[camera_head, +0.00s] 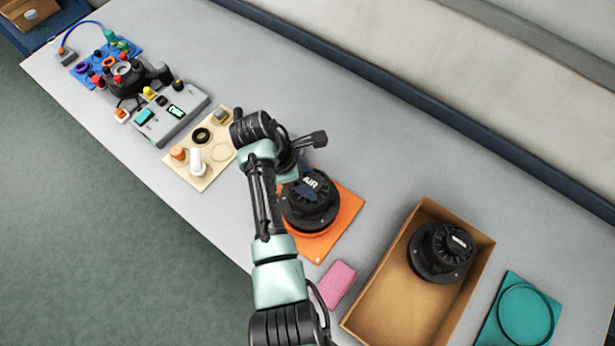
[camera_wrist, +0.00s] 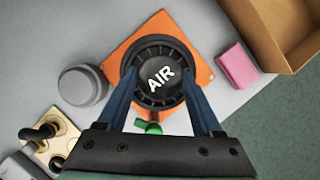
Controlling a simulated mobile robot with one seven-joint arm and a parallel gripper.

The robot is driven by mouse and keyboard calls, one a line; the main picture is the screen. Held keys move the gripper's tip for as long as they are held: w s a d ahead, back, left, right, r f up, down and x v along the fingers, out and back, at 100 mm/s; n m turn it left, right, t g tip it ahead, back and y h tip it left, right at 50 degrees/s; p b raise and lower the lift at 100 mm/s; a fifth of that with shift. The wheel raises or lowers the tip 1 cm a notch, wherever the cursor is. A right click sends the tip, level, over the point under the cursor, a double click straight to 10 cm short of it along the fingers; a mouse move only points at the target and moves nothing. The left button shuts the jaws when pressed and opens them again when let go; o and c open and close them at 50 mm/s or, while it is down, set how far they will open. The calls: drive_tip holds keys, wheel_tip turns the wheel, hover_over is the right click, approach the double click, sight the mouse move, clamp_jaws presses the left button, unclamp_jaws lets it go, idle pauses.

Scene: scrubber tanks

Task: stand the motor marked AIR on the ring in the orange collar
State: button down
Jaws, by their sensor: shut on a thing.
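The black motor marked AIR (camera_head: 311,201) is at the orange collar plate (camera_head: 346,212) in the head view. In the wrist view the AIR motor (camera_wrist: 159,77) faces the camera, over the orange collar plate (camera_wrist: 118,60). My gripper (camera_wrist: 158,92) is shut on the motor, with one blue finger on each side of it. The motor looks upright and centred on the plate. Its base hides the ring, so I cannot tell whether it touches it. My arm partly hides the plate's left side in the head view.
A second black motor (camera_head: 441,251) sits in a cardboard box (camera_head: 384,292). A pink block (camera_head: 338,284) lies between box and plate. A teal mat (camera_head: 497,318) with a ring is at right. A beige board (camera_head: 207,170) with small parts and a grey device (camera_head: 182,117) stand at left.

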drive_tip(key=shift+w+r, duration=0.1)
idle(0.3)
drive_tip(key=shift+c, duration=0.5)
unclamp_jaws()
drive_tip(key=shift+o, duration=0.5)
drive_tip(key=shift+s+f, duration=0.25)
drive_tip(key=shift+w+r, duration=0.1)
drive_tip(key=shift+r, duration=0.1)
wheel_tip(320, 180, up, 7)
drive_tip(key=p, duration=0.7)
drive_tip(key=shift+p, duration=0.35)
drive_tip(key=shift+f, duration=0.1)
